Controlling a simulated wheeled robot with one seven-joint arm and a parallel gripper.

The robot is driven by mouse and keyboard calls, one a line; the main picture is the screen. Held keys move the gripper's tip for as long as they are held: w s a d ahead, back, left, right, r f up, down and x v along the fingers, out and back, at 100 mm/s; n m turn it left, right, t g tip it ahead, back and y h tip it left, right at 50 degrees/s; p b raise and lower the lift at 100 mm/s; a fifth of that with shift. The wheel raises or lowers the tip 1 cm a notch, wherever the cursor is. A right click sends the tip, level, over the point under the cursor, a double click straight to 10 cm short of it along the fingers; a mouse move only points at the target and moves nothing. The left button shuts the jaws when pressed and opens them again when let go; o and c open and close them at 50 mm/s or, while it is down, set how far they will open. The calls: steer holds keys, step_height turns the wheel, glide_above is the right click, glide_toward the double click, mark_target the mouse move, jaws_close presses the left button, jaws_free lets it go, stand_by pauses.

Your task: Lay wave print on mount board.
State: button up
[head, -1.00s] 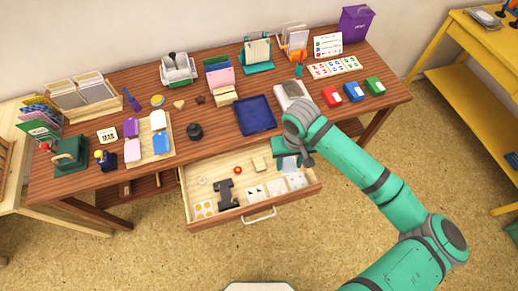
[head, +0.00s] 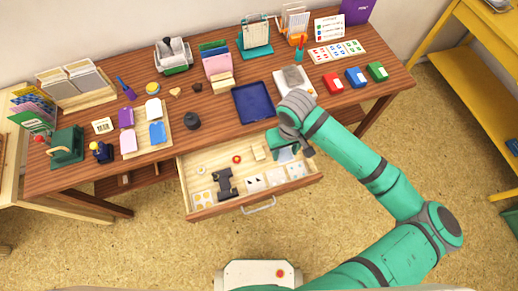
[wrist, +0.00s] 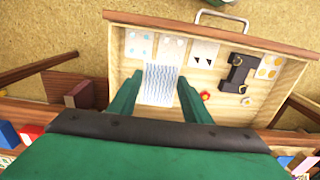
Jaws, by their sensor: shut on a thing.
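My gripper (head: 282,143) is over the right part of the open drawer. In the wrist view its two green fingers (wrist: 160,80) are shut on the wave print (wrist: 163,88), a pale card with wavy blue lines. The print also shows in the head view as a small pale patch (head: 287,154), partly hidden by my gripper. I cannot tell for certain which thing is the mount board; a pale board (head: 283,77) with a grey patch lies on the desk behind my gripper.
A blue tray (head: 254,108) lies on the desk, left of the pale board. Red, blue and green inkpads (head: 356,76) stand to its right.

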steer(key=w+a+f, duration=0.3)
steer(key=a, duration=0.2)
glide_above(259, 153)
steer(key=f, duration=0.4)
steer(key=shift+s+d+f, duration=0.15)
steer(key=shift+s+d, duration=0.15)
steer(key=shift+d, duration=0.1)
steer(key=shift+a+f, duration=0.1)
steer(key=shift+f, duration=0.1)
steer(key=shift+w+a+f, duration=0.1)
steer(key=shift+f, duration=0.7)
steer(key=shift+w+a+f, duration=0.1)
steer(key=shift+f, duration=0.7)
steer(key=shift+f, duration=0.45)
steer(key=o, duration=1)
steer(key=shift+r, duration=0.15)
